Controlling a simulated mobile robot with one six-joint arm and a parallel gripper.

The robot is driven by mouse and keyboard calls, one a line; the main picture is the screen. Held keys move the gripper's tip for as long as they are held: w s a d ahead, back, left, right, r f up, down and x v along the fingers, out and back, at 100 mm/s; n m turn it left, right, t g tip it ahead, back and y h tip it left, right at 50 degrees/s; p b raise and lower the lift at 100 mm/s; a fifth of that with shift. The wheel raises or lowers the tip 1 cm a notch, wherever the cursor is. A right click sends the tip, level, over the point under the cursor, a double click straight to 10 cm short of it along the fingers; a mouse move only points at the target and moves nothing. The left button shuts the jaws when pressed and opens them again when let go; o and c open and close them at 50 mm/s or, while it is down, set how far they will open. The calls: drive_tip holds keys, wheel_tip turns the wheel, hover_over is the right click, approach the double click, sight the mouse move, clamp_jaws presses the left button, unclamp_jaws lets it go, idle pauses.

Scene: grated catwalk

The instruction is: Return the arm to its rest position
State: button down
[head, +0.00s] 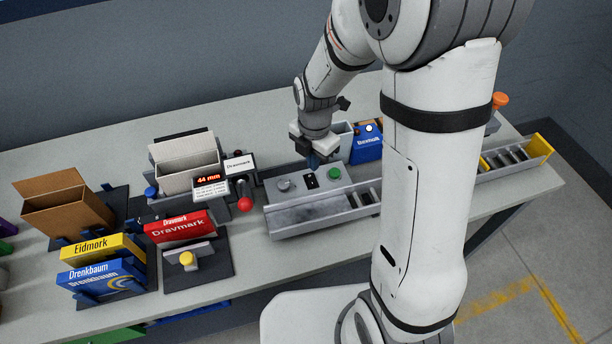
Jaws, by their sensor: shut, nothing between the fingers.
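My arm reaches down over the grey workbench (330,92), with its large white links across the middle and right of the head view. My gripper (312,163) points down at the grey control panel (290,187), close above its black switch plate. The fingers are small and dark here, and they look shut with nothing held. I cannot tell whether the fingertips touch the panel. A green button (334,173) is just right of the fingers and a dark round knob (284,184) is to their left.
Left of the panel stand a red-ball lever (245,204), a "44 mm" display (209,179), a white open box (187,163) and a red Dravmark box (180,227). An open cardboard box (68,206) is far left. A roller chute (513,158) is at right. My arm hides part of the bench.

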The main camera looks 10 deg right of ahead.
drive_tip(key=shift+r, duration=0.1)
idle(0.4)
drive_tip(key=s+d+r+m+t+b, duration=0.1)
drive_tip(key=s+d+r+m, duration=0.3)
drive_tip(key=m, duration=0.9)
drive_tip(key=s+d+r+m+t+b, duration=0.1)
drive_tip(key=s+d+r+m+t, duration=0.1)
drive_tip(key=s+r+m, duration=0.8)
drive_tip(key=s+d+m, duration=0.1)
drive_tip(key=m, duration=0.2)
drive_tip(key=shift+d+r, duration=0.3)
drive_tip(key=shift+d, duration=0.1)
